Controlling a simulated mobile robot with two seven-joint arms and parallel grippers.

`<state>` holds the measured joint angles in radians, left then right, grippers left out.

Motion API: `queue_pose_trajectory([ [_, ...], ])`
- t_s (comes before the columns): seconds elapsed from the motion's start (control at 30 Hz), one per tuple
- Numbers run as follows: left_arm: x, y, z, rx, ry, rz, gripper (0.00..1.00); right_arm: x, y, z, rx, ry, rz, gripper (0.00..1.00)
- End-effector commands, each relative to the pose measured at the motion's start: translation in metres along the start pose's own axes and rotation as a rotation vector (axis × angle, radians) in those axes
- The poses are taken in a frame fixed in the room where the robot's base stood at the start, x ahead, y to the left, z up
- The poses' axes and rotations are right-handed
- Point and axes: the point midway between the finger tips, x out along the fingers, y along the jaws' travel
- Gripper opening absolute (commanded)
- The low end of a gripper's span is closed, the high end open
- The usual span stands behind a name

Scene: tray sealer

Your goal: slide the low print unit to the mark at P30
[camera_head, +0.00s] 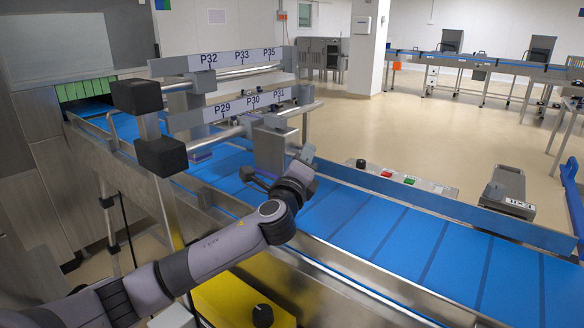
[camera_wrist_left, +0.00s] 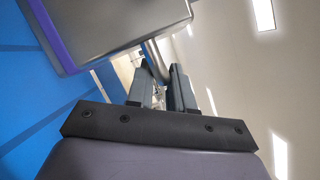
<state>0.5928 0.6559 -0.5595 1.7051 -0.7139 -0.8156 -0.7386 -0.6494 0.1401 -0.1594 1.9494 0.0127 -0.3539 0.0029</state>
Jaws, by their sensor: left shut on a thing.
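The low print unit (camera_head: 270,150) is a grey box hanging from the low rail (camera_head: 225,133) over the blue belt. Its upper part sits below the P30 (camera_head: 253,99) and P31 (camera_head: 278,94) labels; from this angle I cannot tell its exact offset from the P30 mark. My left gripper (camera_wrist_left: 162,78) is shut on a thin grey bar (camera_wrist_left: 156,58) beside the unit. In the left wrist view, a grey box with a purple edge (camera_wrist_left: 115,28) is close by. In the head view my wrist hides part of the grip. My right gripper is not in view.
A higher rail (camera_head: 235,73) carries labels P32, P33 and P35. Black end blocks (camera_head: 162,156) stand at the rails' near left. The blue belt (camera_head: 400,240) is clear to the right. A button panel (camera_head: 405,180) lies beyond its far edge.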

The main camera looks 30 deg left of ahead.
Motion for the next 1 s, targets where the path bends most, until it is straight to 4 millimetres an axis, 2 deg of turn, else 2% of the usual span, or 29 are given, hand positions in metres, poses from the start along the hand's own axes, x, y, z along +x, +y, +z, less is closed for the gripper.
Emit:
queue_pose_trajectory([
  [0.1, 0.018, -0.001, -0.005, 0.0, -0.008, -0.003, 0.0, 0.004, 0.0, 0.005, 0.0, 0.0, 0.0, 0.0],
  [0.23, 0.029, -0.002, -0.011, 0.002, -0.006, -0.003, 0.0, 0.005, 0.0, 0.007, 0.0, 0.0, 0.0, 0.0],
  [0.67, 0.034, -0.004, -0.012, 0.004, -0.005, -0.006, 0.0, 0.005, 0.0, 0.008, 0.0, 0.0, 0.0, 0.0],
  [0.7, 0.034, -0.004, -0.012, 0.004, -0.005, -0.006, 0.34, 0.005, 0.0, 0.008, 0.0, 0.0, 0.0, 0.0],
  [0.73, 0.034, -0.004, -0.012, 0.003, -0.004, -0.006, 0.4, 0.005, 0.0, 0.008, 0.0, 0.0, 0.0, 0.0],
  [1.0, 0.033, -0.003, -0.014, 0.002, -0.001, -0.003, 0.4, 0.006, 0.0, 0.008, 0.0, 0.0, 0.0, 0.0],
])
